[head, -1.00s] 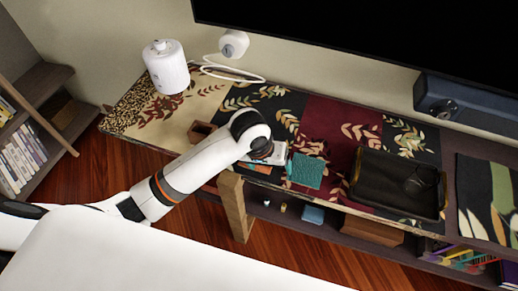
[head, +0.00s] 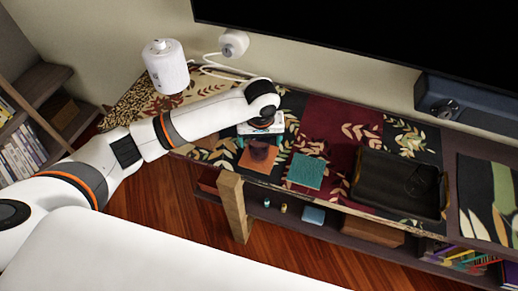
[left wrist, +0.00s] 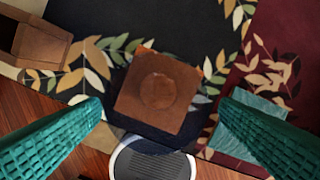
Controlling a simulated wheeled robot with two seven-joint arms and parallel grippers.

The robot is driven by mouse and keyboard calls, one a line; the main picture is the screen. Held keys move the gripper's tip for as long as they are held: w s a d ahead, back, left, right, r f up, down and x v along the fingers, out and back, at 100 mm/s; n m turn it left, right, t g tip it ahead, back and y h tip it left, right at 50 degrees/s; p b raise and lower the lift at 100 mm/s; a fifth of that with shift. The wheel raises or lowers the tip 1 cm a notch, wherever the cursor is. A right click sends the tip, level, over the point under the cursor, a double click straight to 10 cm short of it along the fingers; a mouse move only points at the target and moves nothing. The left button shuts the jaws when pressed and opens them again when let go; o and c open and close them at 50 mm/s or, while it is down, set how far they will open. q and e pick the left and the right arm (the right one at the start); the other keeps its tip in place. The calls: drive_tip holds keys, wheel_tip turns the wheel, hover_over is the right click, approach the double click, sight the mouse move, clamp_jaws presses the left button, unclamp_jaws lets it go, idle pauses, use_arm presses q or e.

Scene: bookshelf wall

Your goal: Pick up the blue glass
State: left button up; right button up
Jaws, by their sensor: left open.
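A brown square coaster (head: 258,155) lies near the cabinet's front edge. In the left wrist view this coaster (left wrist: 135,105) sits between my fingers and carries a faint round shape (left wrist: 158,92), perhaps a see-through glass; its colour is unclear. A see-through glass (head: 415,184) stands in the black tray at the right; I cannot tell whether it is blue. My left gripper (head: 258,141) is open and empty, pointing down above the brown coaster, with its teal fingers (left wrist: 162,103) on either side in the wrist view. My right gripper is out of view.
A teal coaster (head: 306,172) lies just right of the brown one, left of the black tray (head: 375,196). A white cylindrical device (head: 166,68) stands behind my left arm. A brown open box (left wrist: 38,44) shows at the wrist view's left. A television (head: 370,35) overhangs the back.

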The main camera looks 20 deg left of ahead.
sight(259, 146)
use_arm(q)
drive_tip(key=f, duration=0.3)
drive_tip(key=w+f, duration=0.1)
drive_tip(key=f, duration=0.1)
drive_tip(key=shift+a, duration=0.4)
drive_tip(key=c, duration=1.2)
